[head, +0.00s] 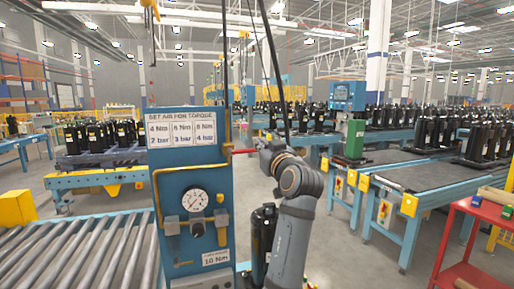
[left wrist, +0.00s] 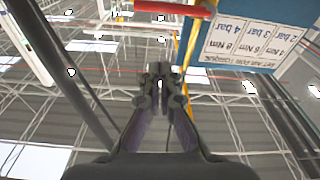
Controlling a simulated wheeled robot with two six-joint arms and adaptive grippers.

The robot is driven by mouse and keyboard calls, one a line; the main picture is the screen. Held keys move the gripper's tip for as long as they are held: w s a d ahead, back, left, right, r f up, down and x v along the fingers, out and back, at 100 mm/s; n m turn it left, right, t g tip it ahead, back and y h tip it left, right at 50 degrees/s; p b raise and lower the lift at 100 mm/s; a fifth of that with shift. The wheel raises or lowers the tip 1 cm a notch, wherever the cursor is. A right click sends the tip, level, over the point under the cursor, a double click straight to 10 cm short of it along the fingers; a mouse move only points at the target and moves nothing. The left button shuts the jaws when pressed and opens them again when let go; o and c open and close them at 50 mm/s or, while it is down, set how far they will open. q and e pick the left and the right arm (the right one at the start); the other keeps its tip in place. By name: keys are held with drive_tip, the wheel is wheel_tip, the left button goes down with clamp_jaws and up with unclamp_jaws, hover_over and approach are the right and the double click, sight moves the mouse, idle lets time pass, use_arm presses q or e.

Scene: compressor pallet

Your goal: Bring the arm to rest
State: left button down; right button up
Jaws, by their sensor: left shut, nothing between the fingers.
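My left arm (head: 292,225) rises in front of the blue torque station, with its elbow-like joint near the middle of the head view. My left gripper (left wrist: 160,85) shows clearly in the left wrist view, its two fingers together with nothing between them, against the ceiling. In the head view the gripper end (head: 268,150) is small and dark, beside the right edge of the blue panel (head: 187,180); its fingers cannot be made out there. My right gripper is not in view.
The blue panel carries a pressure gauge (head: 195,200) and a torque sign (head: 182,130). Dark hoses (head: 272,60) hang close by the gripper. A black compressor (head: 263,240) stands behind my arm. A roller conveyor (head: 85,255) lies left, a red table (head: 470,235) right.

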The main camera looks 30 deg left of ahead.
use_arm(q)
drive_tip(key=shift+s+d+f, duration=0.1)
drive_tip(key=shift+s+d, duration=0.05)
drive_tip(key=shift+d, duration=0.2)
drive_tip(key=shift+a, duration=0.1)
